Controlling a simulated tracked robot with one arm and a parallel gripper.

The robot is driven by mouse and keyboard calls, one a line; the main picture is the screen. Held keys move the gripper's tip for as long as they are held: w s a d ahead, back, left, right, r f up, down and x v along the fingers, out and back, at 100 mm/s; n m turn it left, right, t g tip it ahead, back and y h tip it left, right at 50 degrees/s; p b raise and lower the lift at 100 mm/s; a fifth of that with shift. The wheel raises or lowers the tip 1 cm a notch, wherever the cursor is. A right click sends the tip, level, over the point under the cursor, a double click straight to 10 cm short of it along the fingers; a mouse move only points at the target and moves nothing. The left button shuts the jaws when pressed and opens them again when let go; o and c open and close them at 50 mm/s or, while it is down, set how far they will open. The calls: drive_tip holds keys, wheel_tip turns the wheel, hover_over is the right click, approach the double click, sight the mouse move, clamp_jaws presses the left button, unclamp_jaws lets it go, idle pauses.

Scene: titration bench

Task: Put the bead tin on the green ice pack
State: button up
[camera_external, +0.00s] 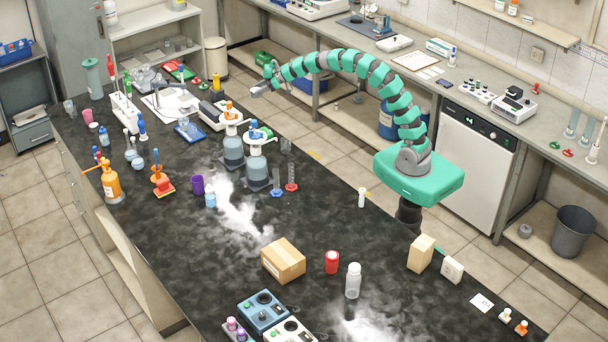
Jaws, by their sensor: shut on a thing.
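My gripper (267,84) is at the end of the green arm, raised in the air at the upper middle of the view. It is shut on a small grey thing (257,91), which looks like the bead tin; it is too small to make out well. A flat green thing (186,73), which looks like the green ice pack, lies at the far end of the dark bench (330,210), beside a red piece. It is to the left of my gripper and apart from it.
Near the green thing stand a white balance-like device (172,103), a yellow bottle (215,82) and red rings. Two dispenser bottles (233,150) stand mid-bench. A cardboard box (283,260) and a red can (332,262) are nearer. White powdery patches mark the bench.

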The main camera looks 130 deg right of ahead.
drive_tip(key=shift+f+b, duration=1.65)
drive_tip(key=shift+f, duration=9.35)
drive_tip(key=o, duration=1)
drive_tip(key=shift+f, duration=0.15)
drive_tip(key=shift+p+v, duration=0.35)
drive_tip(key=shift+v, duration=5.75)
drive_tip(key=shift+w, duration=0.1)
